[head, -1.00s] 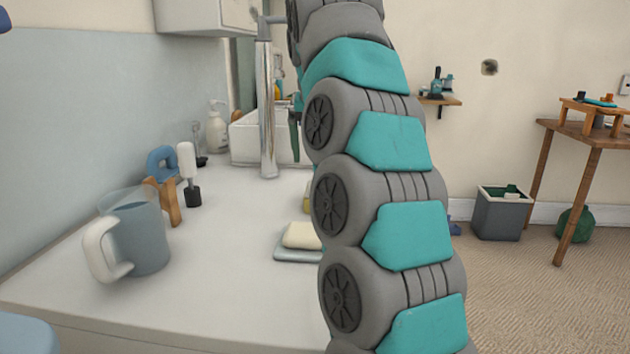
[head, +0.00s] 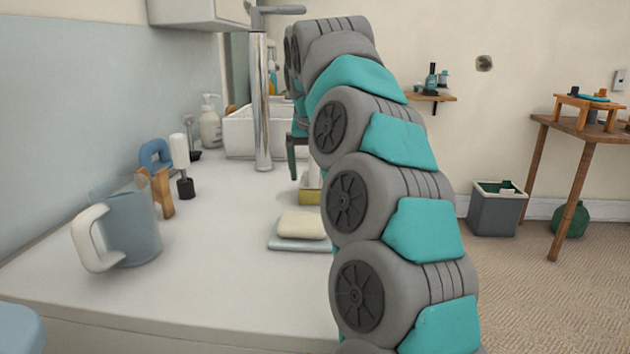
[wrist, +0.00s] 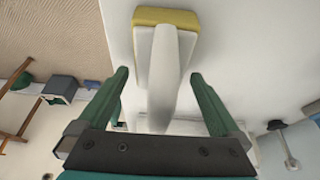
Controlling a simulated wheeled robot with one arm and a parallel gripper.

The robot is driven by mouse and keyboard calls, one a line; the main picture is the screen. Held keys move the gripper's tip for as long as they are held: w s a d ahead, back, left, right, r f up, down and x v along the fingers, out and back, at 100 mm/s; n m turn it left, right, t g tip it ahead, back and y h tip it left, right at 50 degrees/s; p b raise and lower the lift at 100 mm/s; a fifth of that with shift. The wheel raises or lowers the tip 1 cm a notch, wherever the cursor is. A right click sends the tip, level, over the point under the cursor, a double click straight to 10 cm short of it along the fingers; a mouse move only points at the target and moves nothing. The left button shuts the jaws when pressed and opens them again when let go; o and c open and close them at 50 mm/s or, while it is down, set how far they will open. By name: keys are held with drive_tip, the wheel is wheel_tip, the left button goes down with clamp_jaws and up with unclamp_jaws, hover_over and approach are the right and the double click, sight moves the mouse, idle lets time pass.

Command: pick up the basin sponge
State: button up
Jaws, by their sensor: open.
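The basin sponge has a yellow base (head: 310,196) and a pale upright part above it. It stands on the white counter, partly hidden behind my arm in the head view. In the wrist view the yellow base (wrist: 165,16) is at the top centre, and its white handle (wrist: 164,75) extends down between my fingers. My gripper (wrist: 160,75) is open, with one green finger on each side of the handle and gaps showing. In the head view one green finger shows just above and left of the sponge; the rest is hidden by my arm.
A cream soap bar (head: 303,225) on a grey dish (head: 290,244) sits in front of the sponge. A tall chrome faucet (head: 262,105) and white basin (head: 240,135) stand behind. A blue-grey mug (head: 130,230) and a white-handled brush (head: 181,165) are at left.

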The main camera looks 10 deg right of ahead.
drive_tip(key=c, duration=1.3)
drive_tip(key=shift+r, duration=0.15)
drive_tip(key=shift+r, duration=1.6)
drive_tip(key=s+d, duration=0.1)
drive_tip(key=d, duration=0.4)
drive_tip(key=s+d, duration=0.2)
drive_tip(key=d, duration=0.4)
drive_tip(key=s+d, duration=0.2)
drive_tip(key=d, duration=0.4)
drive_tip(key=shift+s+d, duration=0.1)
drive_tip(key=shift+s, duration=0.15)
